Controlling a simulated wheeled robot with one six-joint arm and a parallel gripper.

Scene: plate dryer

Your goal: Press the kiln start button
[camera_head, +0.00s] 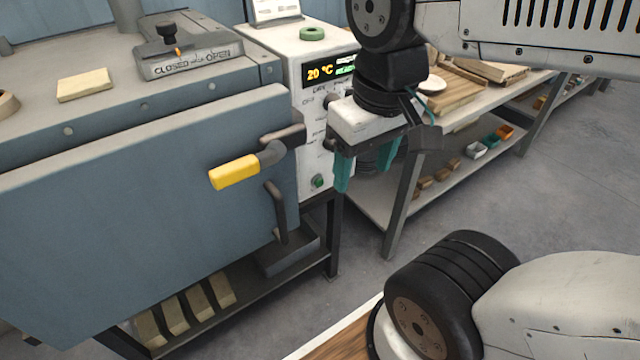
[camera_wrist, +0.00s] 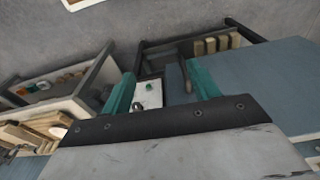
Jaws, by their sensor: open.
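The kiln's white control panel (camera_head: 312,104) has a lit display reading 20 °C. A round green button (camera_head: 319,181) sits low on the panel; which button is the start button I cannot read. In the wrist view the green button (camera_wrist: 151,87) shows between my fingers, farther off. My gripper (camera_head: 362,180) has teal fingers spread apart and empty. It hangs right of the panel, and the wrist part hides some of the panel. In the wrist view my gripper (camera_wrist: 160,72) frames the panel (camera_wrist: 149,98).
The kiln door (camera_head: 120,200) has a yellow handle (camera_head: 234,173) jutting out left of the panel. A vent lever (camera_head: 170,35) and a green ring (camera_head: 312,33) are on top. A workbench (camera_head: 403,190) with wooden boards stands right. Open floor (camera_head: 450,212) lies in front.

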